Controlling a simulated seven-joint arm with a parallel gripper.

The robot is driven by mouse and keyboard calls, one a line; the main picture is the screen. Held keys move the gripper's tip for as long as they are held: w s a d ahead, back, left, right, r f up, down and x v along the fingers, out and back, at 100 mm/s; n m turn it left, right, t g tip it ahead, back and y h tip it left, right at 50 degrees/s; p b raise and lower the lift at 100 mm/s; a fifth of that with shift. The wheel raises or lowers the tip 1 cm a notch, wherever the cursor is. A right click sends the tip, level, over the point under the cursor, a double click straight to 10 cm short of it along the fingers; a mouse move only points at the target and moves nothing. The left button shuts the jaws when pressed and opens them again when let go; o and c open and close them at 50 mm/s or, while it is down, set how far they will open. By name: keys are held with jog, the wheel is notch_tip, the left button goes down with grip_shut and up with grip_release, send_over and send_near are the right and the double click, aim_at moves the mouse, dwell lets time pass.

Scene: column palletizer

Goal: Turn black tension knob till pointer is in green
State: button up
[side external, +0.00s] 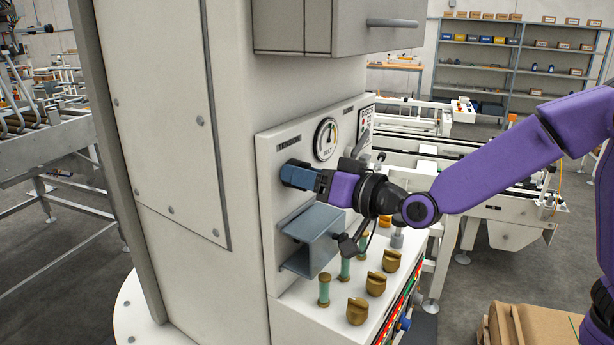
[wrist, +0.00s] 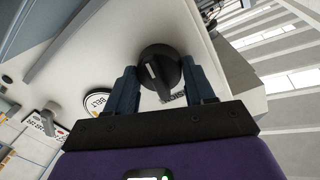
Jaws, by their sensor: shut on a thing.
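The black tension knob (wrist: 160,68) has a white index mark and sits on a white panel (side external: 268,170) under the "TENSION" label. My gripper (wrist: 163,82) has its blue fingers on both sides of the knob and is shut on it. The round belt gauge (side external: 327,139) is above and to the right of the gripper. Its dial has a dark pointer and coloured marks, too small to tell whether the pointer is in green. In the wrist view the gauge (wrist: 98,103) shows only in part.
A blue-grey bracket (side external: 313,238) juts out just below my gripper. Brass knobs (side external: 376,284) and green-bodied posts (side external: 324,289) stand on the ledge below. A grey box (side external: 340,27) overhangs the panel above. A small lever (side external: 380,157) sits right of the gauge.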

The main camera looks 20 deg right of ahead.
dwell(0.4)
jog(key=o, duration=1)
jog(key=shift+o, duration=0.2)
jog(key=v, duration=1.7)
jog(key=shift+s+d, duration=0.15)
jog(key=shift+s, duration=0.05)
